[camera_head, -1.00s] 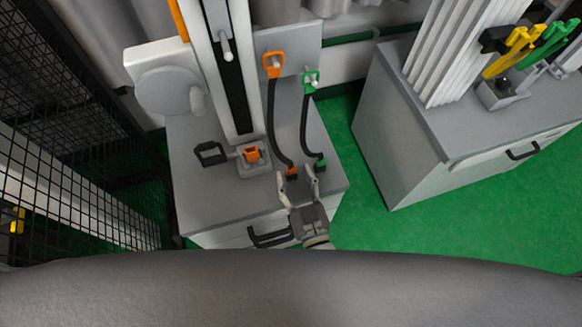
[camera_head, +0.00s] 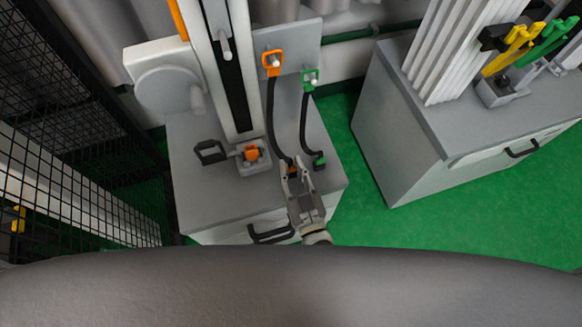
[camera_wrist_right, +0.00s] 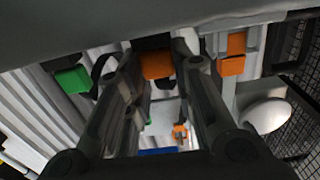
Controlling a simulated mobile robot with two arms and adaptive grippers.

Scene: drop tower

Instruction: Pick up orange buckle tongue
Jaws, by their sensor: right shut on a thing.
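The orange buckle tongue (camera_head: 291,171) is at the lower end of a black strap, over the grey cabinet top. My right gripper (camera_head: 294,168) is around it, with a finger on each side, shut on it. In the right wrist view the orange piece (camera_wrist_right: 157,65) shows between the two fingers, with its upper part dark. The fingers partly hide it in the head view. The strap runs up to an orange frame (camera_head: 272,63) hung on a peg of the grey back panel. My left gripper is not in view.
A green strap end (camera_head: 319,161) lies close to the right of the gripper. An orange block (camera_head: 251,153) sits in a grey holder at the tower's foot, beside a black handle (camera_head: 210,153). A second cabinet (camera_head: 400,140) stands at right, and a mesh fence (camera_head: 70,190) at left.

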